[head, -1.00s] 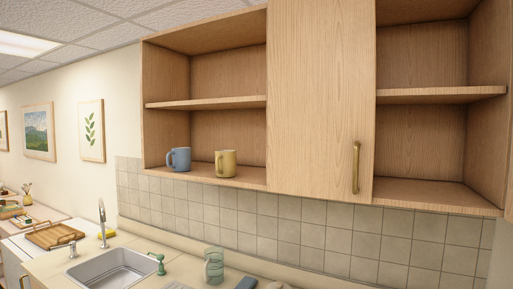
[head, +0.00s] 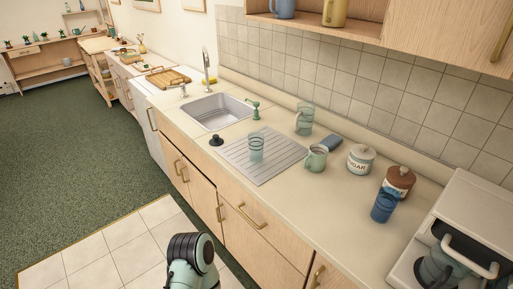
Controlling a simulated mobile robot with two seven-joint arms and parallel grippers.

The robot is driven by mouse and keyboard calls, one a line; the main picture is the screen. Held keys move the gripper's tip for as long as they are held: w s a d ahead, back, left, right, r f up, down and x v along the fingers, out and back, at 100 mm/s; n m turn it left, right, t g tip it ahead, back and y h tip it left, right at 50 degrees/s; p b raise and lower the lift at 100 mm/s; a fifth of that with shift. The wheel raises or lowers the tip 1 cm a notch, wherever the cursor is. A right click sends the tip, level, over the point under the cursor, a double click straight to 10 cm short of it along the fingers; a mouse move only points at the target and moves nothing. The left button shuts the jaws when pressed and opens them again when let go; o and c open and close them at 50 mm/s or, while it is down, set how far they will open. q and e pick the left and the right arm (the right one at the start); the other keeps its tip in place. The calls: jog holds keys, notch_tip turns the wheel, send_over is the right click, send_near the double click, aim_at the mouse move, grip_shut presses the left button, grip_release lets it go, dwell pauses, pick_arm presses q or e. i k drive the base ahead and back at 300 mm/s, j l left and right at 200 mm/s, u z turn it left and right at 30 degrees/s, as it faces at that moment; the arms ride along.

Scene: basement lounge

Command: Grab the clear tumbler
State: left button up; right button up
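The clear tumbler (head: 256,148) stands upright on the grey ribbed drainboard (head: 268,166), right of the sink in the head view. It is see-through with a faint blue-green tint. A blue see-through tumbler (head: 382,206) stands further right on the counter, in front of a brown-lidded jar.
Behind the drainboard stands a glass jug (head: 304,120). A green mug (head: 316,158), blue sponge (head: 332,143), sugar jar (head: 360,159) and brown-lidded jar (head: 399,180) stand to its right. The sink (head: 216,111) has a green soap dispenser (head: 254,109).

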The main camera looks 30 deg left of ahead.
aim_at(255, 139)
jog(key=j+u, duration=0.1)
jog(key=j, duration=0.6)
jog(key=i+j, duration=0.1)
jog(key=j, duration=0.6)
jog(key=u, duration=0.05)
